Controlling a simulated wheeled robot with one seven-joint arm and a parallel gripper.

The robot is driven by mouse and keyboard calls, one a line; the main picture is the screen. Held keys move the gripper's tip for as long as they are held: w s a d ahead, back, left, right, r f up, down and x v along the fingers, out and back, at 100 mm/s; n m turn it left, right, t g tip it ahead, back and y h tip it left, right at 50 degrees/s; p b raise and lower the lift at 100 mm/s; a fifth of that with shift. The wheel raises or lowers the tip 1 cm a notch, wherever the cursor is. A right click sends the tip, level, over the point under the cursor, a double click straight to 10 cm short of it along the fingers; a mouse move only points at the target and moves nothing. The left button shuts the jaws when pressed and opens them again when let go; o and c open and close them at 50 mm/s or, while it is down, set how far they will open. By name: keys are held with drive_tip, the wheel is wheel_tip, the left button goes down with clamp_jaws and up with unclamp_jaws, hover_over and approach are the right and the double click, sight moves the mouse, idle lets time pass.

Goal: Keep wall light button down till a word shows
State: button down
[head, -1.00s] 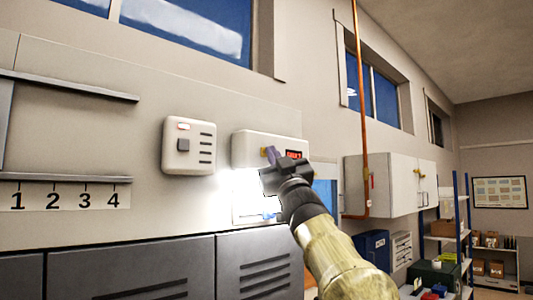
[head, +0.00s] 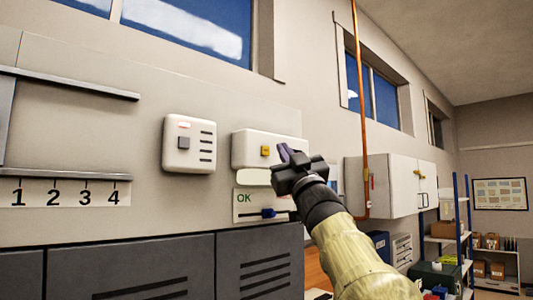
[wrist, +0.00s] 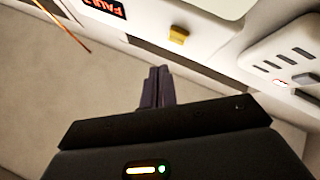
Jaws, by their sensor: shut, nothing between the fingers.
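The wall light (head: 245,140) is a white box on the wall with a yellow button (head: 265,151). The lens under it (head: 252,177) is unlit. In the wrist view the yellow button (wrist: 178,35) stands clear of my fingers, and a dark display (wrist: 103,7) shows red letters that look like "FAUL", cut by the frame edge. My gripper (head: 284,152) is shut and empty, just right of the button and apart from it. In the head view it hides the display. My shut fingers (wrist: 156,86) also show in the wrist view.
A second white box (head: 189,145) with a grey button is to the left. Grey lockers (head: 160,268) stand below. A copper pipe (head: 359,90) and a white cabinet (head: 390,186) are right.

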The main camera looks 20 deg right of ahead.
drive_tip(key=s, duration=0.1)
drive_tip(key=s+d, duration=0.1)
drive_tip(key=shift+s, duration=0.3)
drive_tip(key=shift+w, duration=0.1)
